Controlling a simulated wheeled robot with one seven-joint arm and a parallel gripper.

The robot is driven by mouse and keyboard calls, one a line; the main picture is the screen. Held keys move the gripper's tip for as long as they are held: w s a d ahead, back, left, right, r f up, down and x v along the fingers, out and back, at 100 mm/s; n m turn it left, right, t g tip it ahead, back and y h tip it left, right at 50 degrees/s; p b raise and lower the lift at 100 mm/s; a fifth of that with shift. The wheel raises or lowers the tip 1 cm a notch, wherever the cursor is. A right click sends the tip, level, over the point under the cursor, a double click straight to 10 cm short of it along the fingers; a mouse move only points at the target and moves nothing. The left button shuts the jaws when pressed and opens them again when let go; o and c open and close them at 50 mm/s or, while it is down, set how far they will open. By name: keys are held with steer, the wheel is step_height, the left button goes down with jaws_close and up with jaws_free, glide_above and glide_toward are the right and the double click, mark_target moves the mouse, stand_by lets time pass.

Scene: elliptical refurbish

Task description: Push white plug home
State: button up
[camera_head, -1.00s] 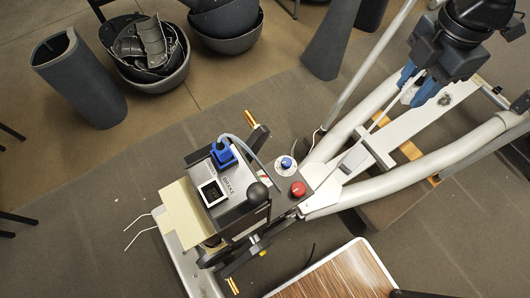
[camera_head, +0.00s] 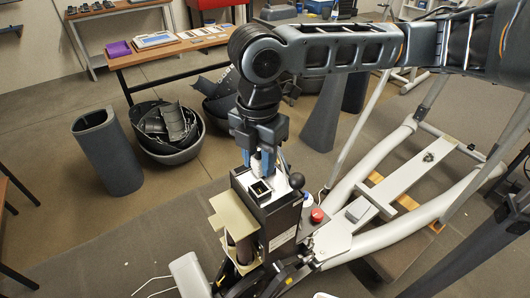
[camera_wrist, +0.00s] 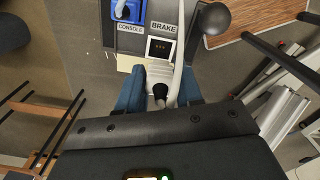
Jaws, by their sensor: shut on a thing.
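My gripper (camera_head: 262,172) is above the dark control box (camera_head: 284,218), pointing down. In the wrist view its blue fingers (camera_wrist: 160,98) are shut on the white plug (camera_wrist: 158,72), which has a black end at the finger side. The black square socket marked BRAKE (camera_wrist: 160,48) shows just beyond the plug, with contacts visible inside. It also shows in the head view (camera_head: 260,190), uncovered. The plug appears apart from the socket; the exact gap is unclear. In the head view the fingers largely hide the plug.
A blue plug (camera_wrist: 128,10) sits at the CONSOLE label beside BRAKE. A black ball knob (camera_head: 296,180) and a red button (camera_head: 317,215) are close by. A pale cable (camera_wrist: 179,55) runs past the plug. Grey frame tubes (camera_head: 390,205) lie to the right.

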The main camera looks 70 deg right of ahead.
mark_target(260, 175)
steer(key=shift+a+f+b, duration=0.1)
steer(key=shift+f+b, duration=1.35)
steer(key=shift+f, duration=0.85)
steer(key=shift+s+f+b, duration=0.1)
steer(key=shift+f+b, duration=0.6)
steer(key=shift+f, duration=0.15)
stand_by(1.2)
steer(key=o, duration=1.1)
steer(key=r, duration=0.8)
steer(key=shift+w+r, duration=0.2)
steer(key=shift+d, duration=0.2)
